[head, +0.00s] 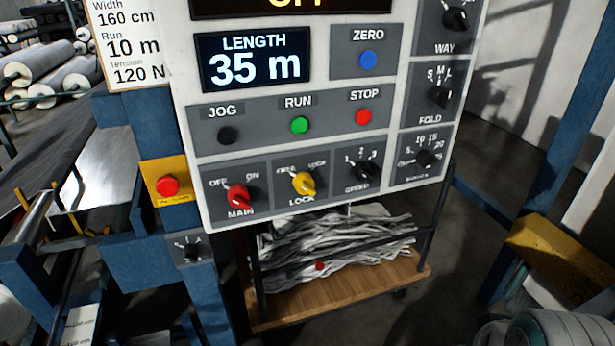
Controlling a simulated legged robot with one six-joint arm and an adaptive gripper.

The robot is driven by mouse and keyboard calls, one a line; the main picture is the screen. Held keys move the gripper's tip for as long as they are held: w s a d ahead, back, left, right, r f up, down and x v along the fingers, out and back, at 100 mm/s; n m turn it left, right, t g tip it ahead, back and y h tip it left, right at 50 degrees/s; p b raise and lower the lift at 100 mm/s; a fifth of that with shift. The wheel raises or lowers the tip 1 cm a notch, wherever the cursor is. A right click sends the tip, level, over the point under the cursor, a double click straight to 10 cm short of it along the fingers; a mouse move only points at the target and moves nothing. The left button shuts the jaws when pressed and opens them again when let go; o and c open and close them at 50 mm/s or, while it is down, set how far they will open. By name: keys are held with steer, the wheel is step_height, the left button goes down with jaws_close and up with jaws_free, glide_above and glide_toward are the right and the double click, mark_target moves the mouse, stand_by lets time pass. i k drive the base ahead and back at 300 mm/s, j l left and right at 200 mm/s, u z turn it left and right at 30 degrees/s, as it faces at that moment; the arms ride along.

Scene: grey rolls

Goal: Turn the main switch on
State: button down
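The main switch (239,196) is a red rotary knob at the lower left of the white control panel (188,133). OFF is printed at its upper left, ON at its upper right and MAIN below it. Its grip seems to slant from upper left to lower right, with the upper end towards OFF. The dark display (265,4) at the top edge is cut off and seems to read OFF. My gripper is not clearly seen in the head view.
The yellow LOCK knob (303,183) and black SPEED knob (363,169) sit right of the main switch. A red button on a yellow plate (168,187) stands to its left. Below is a trolley (375,291) with crumpled grey cloth (330,240). A blue frame (560,130) stands right.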

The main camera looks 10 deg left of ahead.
mark_target(237, 195)
steer(key=u, duration=1.4)
steer(key=j+z, duration=0.3)
steer(key=z, duration=0.15)
steer(key=k+j+z, duration=0.2)
steer(key=z, duration=0.25)
